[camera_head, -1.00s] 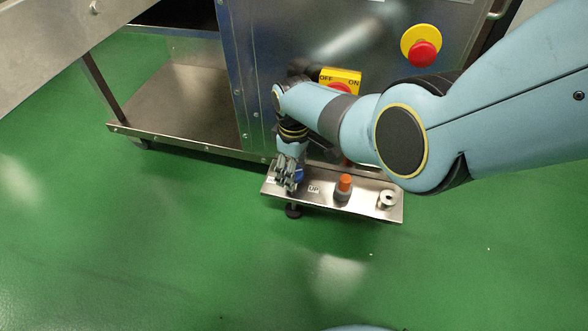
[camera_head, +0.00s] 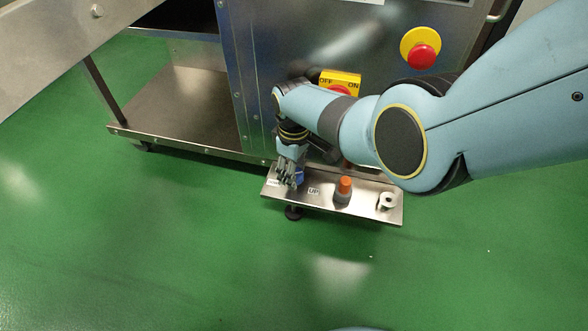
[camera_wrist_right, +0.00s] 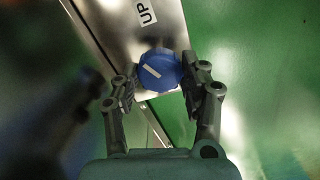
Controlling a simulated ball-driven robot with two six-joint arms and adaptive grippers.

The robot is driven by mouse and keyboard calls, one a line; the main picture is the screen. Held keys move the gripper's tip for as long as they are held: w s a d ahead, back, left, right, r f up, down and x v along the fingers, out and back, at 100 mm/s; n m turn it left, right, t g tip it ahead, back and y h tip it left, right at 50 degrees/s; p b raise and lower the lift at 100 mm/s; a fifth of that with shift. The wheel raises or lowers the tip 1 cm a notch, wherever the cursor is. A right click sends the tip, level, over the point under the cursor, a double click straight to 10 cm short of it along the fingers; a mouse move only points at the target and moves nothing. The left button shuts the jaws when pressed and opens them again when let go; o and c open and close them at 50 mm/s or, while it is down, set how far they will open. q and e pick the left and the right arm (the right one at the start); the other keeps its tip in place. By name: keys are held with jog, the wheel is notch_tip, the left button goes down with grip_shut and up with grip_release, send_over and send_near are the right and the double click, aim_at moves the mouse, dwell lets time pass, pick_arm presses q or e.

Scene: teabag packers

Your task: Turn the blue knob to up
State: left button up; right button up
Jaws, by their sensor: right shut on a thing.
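The blue knob (camera_wrist_right: 160,70) has a pale pointer line on its face and sits on a metal panel (camera_head: 325,205). In the right wrist view it lies between the two fingers of my right gripper (camera_wrist_right: 158,88), which is shut on it. In the head view the right gripper (camera_head: 287,180) comes down over the panel's left end, and only a bit of the blue knob (camera_head: 299,178) shows beside it. An "UP" label (camera_wrist_right: 146,12) is on the panel near the knob, and its line points at a slant, not straight at the label. My left gripper is not in view.
An orange-topped knob (camera_head: 344,188) and a pale round fitting (camera_head: 387,201) stand farther right on the panel. Above are a yellow OFF/ON switch (camera_head: 341,78) and a red emergency button (camera_head: 422,56) on the metal cabinet (camera_head: 300,35). Green floor (camera_head: 180,250) is open in front.

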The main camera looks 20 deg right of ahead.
jog(key=m, duration=0.2)
jog(key=shift+r+m, duration=0.1)
jog(key=shift+m, duration=0.2)
jog(key=shift+m+p, duration=0.3)
jog(key=shift+m, duration=0.6)
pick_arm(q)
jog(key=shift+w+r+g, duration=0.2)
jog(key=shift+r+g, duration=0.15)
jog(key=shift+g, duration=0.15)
pick_arm(e)
jog(key=shift+m, duration=0.6)
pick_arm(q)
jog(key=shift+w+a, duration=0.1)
pick_arm(e)
jog(key=o, duration=1.2)
notch_tip(320, 180, up, 12)
jog(key=shift+f, duration=0.1)
